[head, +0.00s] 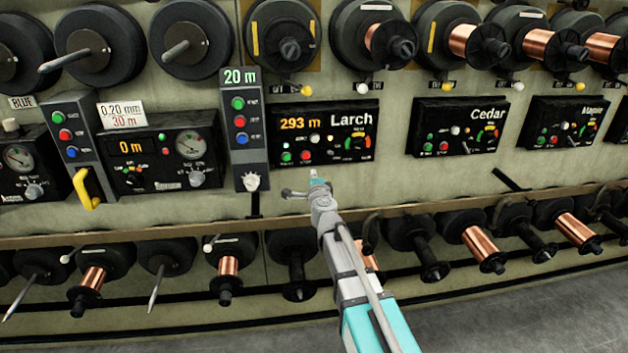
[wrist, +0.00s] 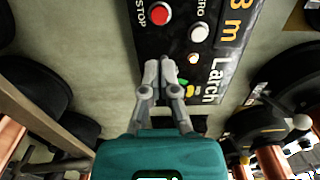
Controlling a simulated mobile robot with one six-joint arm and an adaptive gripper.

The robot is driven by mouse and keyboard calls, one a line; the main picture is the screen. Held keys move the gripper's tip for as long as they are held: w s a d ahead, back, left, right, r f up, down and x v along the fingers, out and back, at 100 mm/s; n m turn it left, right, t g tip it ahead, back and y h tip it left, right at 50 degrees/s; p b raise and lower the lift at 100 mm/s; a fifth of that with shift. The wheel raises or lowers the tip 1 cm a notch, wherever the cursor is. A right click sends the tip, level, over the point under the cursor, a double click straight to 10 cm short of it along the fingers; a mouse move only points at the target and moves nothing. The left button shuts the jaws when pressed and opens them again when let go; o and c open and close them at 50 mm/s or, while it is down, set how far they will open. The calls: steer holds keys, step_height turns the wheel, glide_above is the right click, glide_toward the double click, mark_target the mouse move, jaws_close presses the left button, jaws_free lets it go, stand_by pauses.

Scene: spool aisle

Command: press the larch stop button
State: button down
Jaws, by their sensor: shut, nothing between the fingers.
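The black Larch panel (head: 340,117) is on the wall in the middle of the head view and reads 293 m. Its red stop button (head: 305,156) is on the lower left, right of a green button (head: 286,156). In the wrist view the red button (wrist: 160,13), labelled STOP, is at the top edge. My gripper (head: 315,173) is just below the panel in the head view. In the wrist view my gripper (wrist: 160,64) has its fingertips together and empty, over the panel's edge and apart from the red button. I cannot tell the gap to the panel.
A white button (wrist: 199,32) is beside STOP in the wrist view. A grey control box (head: 241,130) marked 20 m stands left of the panel, with the Cedar panel (head: 461,127) to the right. Spools line the wall above, and a rail (head: 180,231) with spools runs below.

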steer(key=w, duration=0.3)
steer(key=w+a, duration=0.1)
steer(key=w, duration=0.6)
steer(key=shift+w+a, duration=0.2)
steer(key=shift+w, duration=0.35)
steer(key=shift+w+a+r, duration=0.1)
steer(key=shift+w+r, duration=0.1)
steer(key=shift+w, duration=0.55)
glide_toward(308, 155)
steer(key=s, duration=0.5)
steer(key=shift+s+d+f, duration=0.15)
steer(key=shift+s+d, duration=0.05)
steer(key=shift+d, duration=0.2)
stand_by(1.6)
